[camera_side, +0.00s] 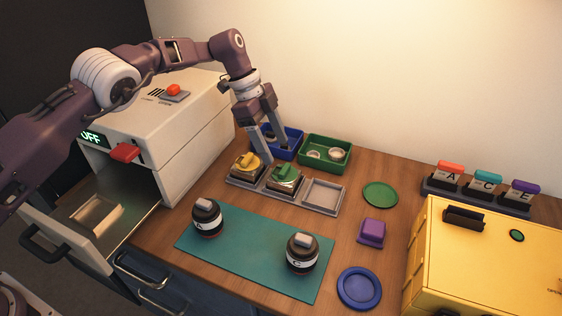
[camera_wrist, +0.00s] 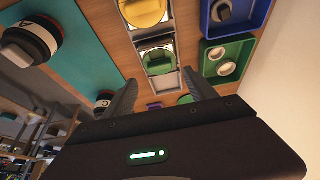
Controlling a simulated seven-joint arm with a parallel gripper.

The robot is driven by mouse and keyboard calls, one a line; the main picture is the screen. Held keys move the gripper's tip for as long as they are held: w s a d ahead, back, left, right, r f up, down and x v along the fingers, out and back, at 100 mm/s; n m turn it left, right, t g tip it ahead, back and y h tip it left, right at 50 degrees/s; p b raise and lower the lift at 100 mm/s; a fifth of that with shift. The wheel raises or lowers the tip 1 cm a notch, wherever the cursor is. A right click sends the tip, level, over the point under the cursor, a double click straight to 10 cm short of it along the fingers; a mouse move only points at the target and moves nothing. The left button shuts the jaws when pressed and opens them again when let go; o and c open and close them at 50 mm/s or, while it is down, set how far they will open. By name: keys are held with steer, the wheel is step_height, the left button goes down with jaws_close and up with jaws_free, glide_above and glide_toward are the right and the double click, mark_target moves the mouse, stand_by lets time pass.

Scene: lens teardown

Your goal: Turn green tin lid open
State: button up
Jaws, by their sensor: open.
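My gripper (camera_side: 277,156) is open and empty, pointing down above and slightly behind the green tin. It spans the lower middle of the wrist view (camera_wrist: 160,82). I cannot tell the exact gap, but no finger visibly grips the lid.
A yellow tin (camera_side: 246,166) stands in the bay at left; the right bay is empty. Blue (camera_side: 291,143) and green (camera_side: 337,151) bins lie close behind. Two black lenses (camera_side: 207,219) stand on the teal mat (camera_side: 250,260). A yellow case (camera_side: 480,270) is at right.

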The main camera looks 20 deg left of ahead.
mark_target(284, 168)
steer(key=x, duration=0.5)
steer(key=shift+d+f, duration=0.1)
steer(key=shift+f, duration=0.3)
steer(key=c, duration=1.4)
